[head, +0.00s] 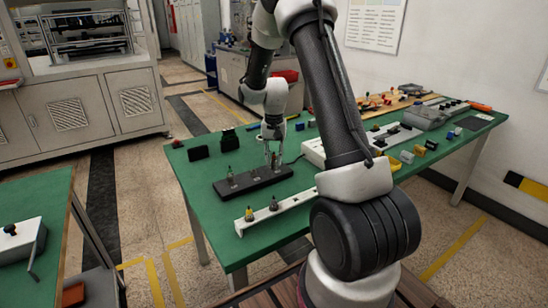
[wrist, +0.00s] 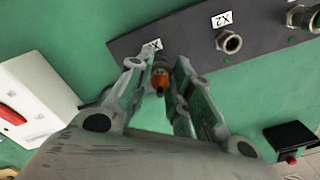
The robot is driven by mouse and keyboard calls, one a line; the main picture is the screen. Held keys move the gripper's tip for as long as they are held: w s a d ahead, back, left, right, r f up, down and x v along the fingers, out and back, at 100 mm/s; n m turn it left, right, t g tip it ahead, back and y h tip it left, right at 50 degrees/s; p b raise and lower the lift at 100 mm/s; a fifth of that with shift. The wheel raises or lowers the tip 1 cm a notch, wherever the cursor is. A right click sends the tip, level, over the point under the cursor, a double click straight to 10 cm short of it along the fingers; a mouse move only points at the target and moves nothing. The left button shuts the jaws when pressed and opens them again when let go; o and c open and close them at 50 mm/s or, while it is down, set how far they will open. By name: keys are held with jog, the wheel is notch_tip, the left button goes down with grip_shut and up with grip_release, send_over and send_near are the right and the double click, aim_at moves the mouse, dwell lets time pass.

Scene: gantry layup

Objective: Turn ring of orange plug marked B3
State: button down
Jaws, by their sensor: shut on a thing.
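In the wrist view my gripper (wrist: 160,75) is shut on an orange plug (wrist: 160,82), with one finger on each side of it. The plug is at the left end of a dark bar (wrist: 190,42), by a label (wrist: 152,45) that reads X and is partly hidden. No B3 mark can be read. In the head view my gripper (head: 273,158) points down over the right end of the dark bar (head: 240,186) on the green table. The plug cannot be made out there.
A metal socket marked X2 (wrist: 229,41) and another socket (wrist: 302,18) stand along the bar. A white box with a red part (wrist: 38,100) lies left, and a black box (wrist: 291,138) right. A white rail (head: 290,203) with fittings stands in front of the bar.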

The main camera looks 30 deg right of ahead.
jog(key=shift+m, duration=1.1)
jog(key=c, duration=1.2)
grip_release()
jog(key=shift+c, duration=0.2)
notch_tip(320, 180, up, 12)
